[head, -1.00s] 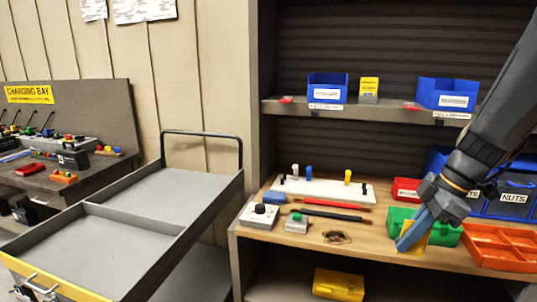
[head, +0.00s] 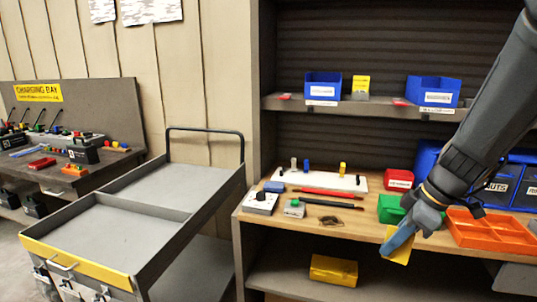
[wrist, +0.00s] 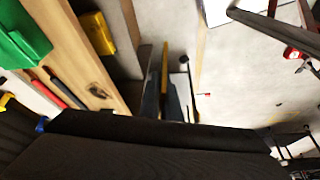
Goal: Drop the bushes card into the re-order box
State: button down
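A yellow card (head: 400,254) is held in my gripper (head: 398,243), in front of the bench's front edge. In the wrist view my gripper (wrist: 165,100) is shut on the card (wrist: 165,65), which shows nearly edge-on between the fingers. The card's print cannot be read. A small red box (head: 399,180) with a white label stands on the bench behind the green box; the label is too small to read, so I cannot tell if it is the re-order box. Another yellow card (head: 361,84) stands on the upper shelf between two blue bins.
A green box (head: 390,210) and an orange tray (head: 490,232) are on the bench beside my arm. A yellow box (head: 333,270) lies on the lower shelf. A trolley (head: 75,270) stands left. Blue bins (head: 323,85) sit on the upper shelf. Floor shows below the gripper in the wrist view.

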jog(key=w+a+f+m+t+h, duration=0.1)
jog(key=w+a+f+m+h, duration=0.1)
jog(key=w+a+f+m, duration=0.1)
jog(key=w+a+f+m+t+h, duration=0.1)
jog(key=w+a+f+m, duration=0.2)
jog(key=a+f+m, duration=0.3)
notch_tip(320, 180, down, 3)
jog(key=m, duration=0.2)
jog(key=shift+w+r+m+h, duration=0.2)
jog(key=shift+w+m+h, duration=0.2)
jog(key=shift+a, duration=0.1)
notch_tip(320, 180, down, 12)
jog(key=s, duration=0.2)
jog(key=shift+s, duration=0.3)
jog(key=shift+r, duration=0.1)
dwell(1.2)
